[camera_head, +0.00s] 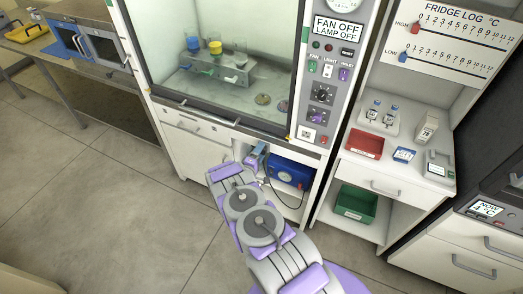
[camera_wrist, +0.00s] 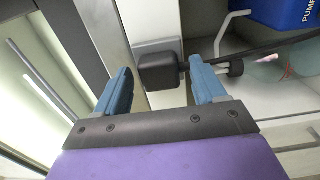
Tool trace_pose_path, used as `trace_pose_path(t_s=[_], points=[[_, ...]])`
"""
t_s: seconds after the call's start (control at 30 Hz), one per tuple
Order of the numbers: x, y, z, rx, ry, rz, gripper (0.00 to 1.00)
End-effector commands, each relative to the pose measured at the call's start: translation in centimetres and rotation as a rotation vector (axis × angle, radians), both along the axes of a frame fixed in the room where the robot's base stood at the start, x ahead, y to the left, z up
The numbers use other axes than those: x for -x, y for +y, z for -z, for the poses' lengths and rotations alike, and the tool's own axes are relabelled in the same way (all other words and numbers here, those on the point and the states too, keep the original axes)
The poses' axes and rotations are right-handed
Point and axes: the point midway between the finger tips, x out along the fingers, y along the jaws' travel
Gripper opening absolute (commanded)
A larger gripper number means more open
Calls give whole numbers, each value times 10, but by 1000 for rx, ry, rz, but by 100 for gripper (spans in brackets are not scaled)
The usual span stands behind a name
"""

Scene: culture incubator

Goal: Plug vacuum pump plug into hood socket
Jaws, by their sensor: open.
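A black plug (camera_wrist: 160,72) lies between the blue fingertips of my gripper (camera_wrist: 163,88) in the wrist view. My gripper is open, with a gap on the plug's left side. The plug appears against a grey box (camera_wrist: 157,46) on the hood front, probably the socket; I cannot tell whether it is seated. A black cable (camera_wrist: 275,49) runs right from the plug area. In the head view, my gripper (camera_head: 257,158) is at the hood's lower front, hiding the plug and socket. The blue vacuum pump (camera_head: 289,171) sits just right of it and also shows in the wrist view (camera_wrist: 284,12).
The fume hood (camera_head: 320,120) stands above, with glassware inside. A shelf unit at right holds a red tray (camera_head: 366,144) and a green bin (camera_head: 356,203). The hood's white cabinet door (camera_head: 197,155) is left of my gripper. The floor in front is clear.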

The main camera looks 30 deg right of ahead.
Motion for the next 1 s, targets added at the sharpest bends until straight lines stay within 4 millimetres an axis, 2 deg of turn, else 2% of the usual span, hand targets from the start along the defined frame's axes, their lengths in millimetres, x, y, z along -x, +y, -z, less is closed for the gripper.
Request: trace_pose_path(t_s=[0.83, 1.0], points=[[0, 0, 0, -1, -1, 0, 70], [0, 0, 0, 0, 0, 0, 55]])
